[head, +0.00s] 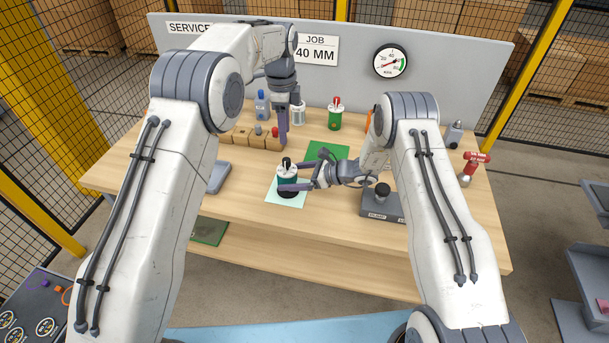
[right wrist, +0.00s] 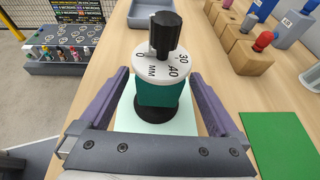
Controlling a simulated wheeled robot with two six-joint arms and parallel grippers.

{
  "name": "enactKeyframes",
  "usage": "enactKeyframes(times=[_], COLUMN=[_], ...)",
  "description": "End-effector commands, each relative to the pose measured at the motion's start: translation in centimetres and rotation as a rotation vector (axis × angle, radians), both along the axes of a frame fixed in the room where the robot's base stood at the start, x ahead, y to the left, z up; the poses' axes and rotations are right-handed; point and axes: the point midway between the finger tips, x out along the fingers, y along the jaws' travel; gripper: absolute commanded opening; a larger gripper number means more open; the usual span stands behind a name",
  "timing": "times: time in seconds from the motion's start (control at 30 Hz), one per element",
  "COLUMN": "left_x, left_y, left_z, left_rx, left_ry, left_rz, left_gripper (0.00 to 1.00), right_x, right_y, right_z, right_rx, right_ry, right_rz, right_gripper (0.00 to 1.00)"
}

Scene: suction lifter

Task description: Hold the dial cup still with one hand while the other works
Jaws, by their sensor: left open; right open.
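The dial cup (head: 288,172) stands upright on a pale mint mat (head: 285,201) at the front middle of the bench. In the right wrist view the dial cup (right wrist: 160,95) has a teal body, a white dial ring marked in MM, a black knob and a black foot. My right gripper (head: 290,178) is open, its purple fingers on either side of the cup with gaps showing on both sides. My left gripper (head: 283,138) is open, pointing down beside the wooden blocks, behind the cup and above the bench; its fingers overlap in this view.
Wooden blocks (head: 241,135) with coloured knobs stand behind the cup.

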Motion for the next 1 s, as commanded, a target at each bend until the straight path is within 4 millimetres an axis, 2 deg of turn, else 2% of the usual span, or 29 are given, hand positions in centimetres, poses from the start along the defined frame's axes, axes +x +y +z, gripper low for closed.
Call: enactKeyframes(times=[0.2, 0.47, 0.57, 0.7, 0.73, 1.0], left_x=[0.0, 0.0, 0.0, 0.0, 0.0, -0.01], left_y=[0.01, 0.0, -0.01, -0.02, -0.02, -0.03], left_z=[0.01, 0.01, 0.0, 0.0, 0.0, 0.0], left_rx=[0.0, 0.0, 0.0, 0.0, 0.0, 0.0], left_ry=[0.0, 0.0, 0.0, 0.0, 0.0, 0.0], left_rz=[0.0, 0.0, 0.0, 0.0, 0.0, 0.0], left_gripper=[0.5, 0.5, 0.5, 0.5, 0.5, 0.5], right_x=[0.47, 0.51, 0.5, 0.5, 0.51, 0.5], right_y=[1.33, 1.39, 1.37, 1.34, 1.34, 1.33], right_z=[-0.54, -0.58, -0.57, -0.56, -0.56, -0.55], right_rx=[0.001, 0.0, 0.0, 0.0, 0.0, 0.0], right_ry=[0.0, 0.0, 0.0, 0.0, 0.0, 0.0], right_rz=[0.001, 0.001, 0.001, 0.0, 0.0, 0.0], right_gripper=[0.97, 0.97, 0.63, 0.1, 0.0, 0.0])
